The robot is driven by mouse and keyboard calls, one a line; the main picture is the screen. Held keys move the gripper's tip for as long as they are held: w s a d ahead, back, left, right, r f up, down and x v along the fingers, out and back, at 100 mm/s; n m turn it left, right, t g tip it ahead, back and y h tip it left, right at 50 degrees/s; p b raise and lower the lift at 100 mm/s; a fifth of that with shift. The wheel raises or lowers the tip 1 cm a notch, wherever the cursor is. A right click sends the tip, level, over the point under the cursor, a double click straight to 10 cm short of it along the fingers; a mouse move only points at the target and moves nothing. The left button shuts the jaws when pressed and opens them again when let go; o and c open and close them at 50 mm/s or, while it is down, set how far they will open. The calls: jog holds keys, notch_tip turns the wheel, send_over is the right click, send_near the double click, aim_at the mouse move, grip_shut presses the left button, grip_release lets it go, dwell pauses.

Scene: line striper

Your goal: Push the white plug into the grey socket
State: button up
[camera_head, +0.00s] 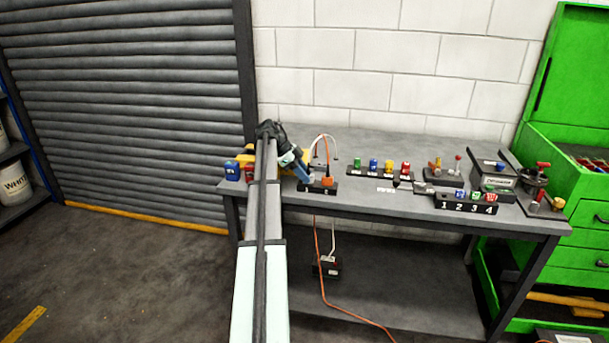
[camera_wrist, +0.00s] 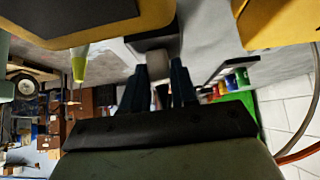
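My gripper (camera_head: 303,178) is low over the left part of the bench, beside a small black block (camera_head: 317,187) with an orange plug (camera_head: 327,181) in it. In the wrist view, the two dark blue fingers (camera_wrist: 158,92) stand on both sides of a whitish piece (camera_wrist: 158,98), which fills the gap and looks like the white plug. A dark block (camera_wrist: 152,40) lies just beyond the fingertips. The grey socket cannot be made out clearly, and the gripper hides the plug in the head view.
A white cable (camera_head: 322,136) arches above the black block, and an orange cable (camera_head: 318,250) hangs to the floor. A rack of coloured pieces (camera_head: 350,172) stands to the right. Large yellow shapes (camera_wrist: 270,20) are close in the wrist view.

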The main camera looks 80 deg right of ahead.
grip_shut()
jog(key=shift+r, duration=0.7)
dwell(0.3)
jog(key=shift+r, duration=1.75)
jog(key=shift+s, duration=0.1)
jog(key=shift+s, duration=0.25)
jog(key=d+r, duration=0.1)
jog(key=d, duration=0.6)
jog(key=s+d+r, duration=0.1)
jog(key=d+r, duration=0.1)
jog(key=d, duration=0.6)
jog(key=shift+s+r, duration=0.2)
jog(key=shift+r, duration=0.1)
